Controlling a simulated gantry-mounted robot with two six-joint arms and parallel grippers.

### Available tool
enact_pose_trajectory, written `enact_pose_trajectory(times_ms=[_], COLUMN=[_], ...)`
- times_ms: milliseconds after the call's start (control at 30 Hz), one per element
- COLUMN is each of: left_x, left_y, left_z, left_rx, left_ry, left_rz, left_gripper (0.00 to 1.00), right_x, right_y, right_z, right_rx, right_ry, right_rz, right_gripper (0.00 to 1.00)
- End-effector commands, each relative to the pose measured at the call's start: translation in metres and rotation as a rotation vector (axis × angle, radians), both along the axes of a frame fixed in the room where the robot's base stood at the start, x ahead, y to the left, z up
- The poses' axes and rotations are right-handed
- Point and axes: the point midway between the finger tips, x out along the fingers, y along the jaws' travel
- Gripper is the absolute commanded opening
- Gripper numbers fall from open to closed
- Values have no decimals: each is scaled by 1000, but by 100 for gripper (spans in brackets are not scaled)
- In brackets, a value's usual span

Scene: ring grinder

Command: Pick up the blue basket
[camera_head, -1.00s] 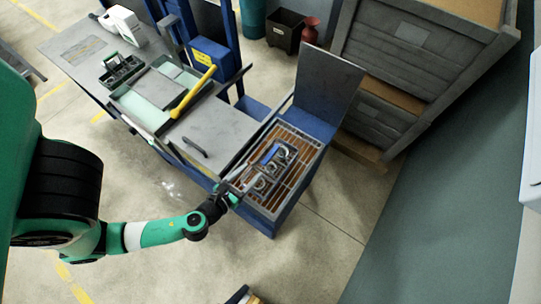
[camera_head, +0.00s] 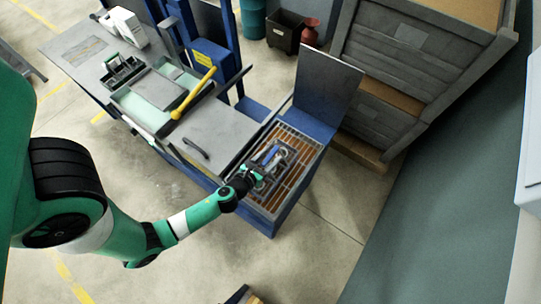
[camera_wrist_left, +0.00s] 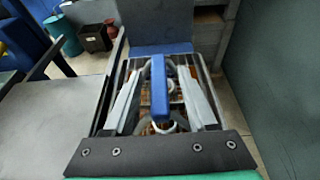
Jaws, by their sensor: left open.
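The basket (camera_head: 273,155) has a blue handle and holds several metal rings. It sits on the slatted brown grate (camera_head: 299,176) at the right end of the blue workstation. In the left wrist view its blue handle (camera_wrist_left: 160,88) runs lengthwise between my fingers. My left gripper (camera_head: 262,168) is open over the near side of the basket, one finger on each side of the handle with gaps visible. The fingers and arm partly hide the basket in the head view. I cannot tell how deep the fingers reach. My right gripper is in neither view.
A grey panel (camera_head: 326,88) stands upright behind the grate. The grey cover (camera_head: 212,137) with a dark handle lies left of it, and a yellow tool (camera_head: 193,95) lies farther left. Stacked grey crates (camera_head: 405,60) stand behind right. Open floor lies in front.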

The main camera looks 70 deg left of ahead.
Motion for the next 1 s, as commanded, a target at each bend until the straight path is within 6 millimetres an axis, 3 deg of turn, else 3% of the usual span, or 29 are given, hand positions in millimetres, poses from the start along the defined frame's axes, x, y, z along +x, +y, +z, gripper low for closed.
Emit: enact_pose_trajectory(times_ms=[267, 600, 1000], left_x=[6, 6, 6], left_y=[5, 5, 4], left_z=[-3, -3, -3], left_rx=[0, 0, 0], left_ry=[1, 1, 1], left_rz=[0, 0, 0], left_gripper=[57, 0, 0], right_x=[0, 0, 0], right_y=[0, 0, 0], right_z=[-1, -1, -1], right_rx=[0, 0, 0], right_ry=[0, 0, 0], right_rz=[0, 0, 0], right_gripper=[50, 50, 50])
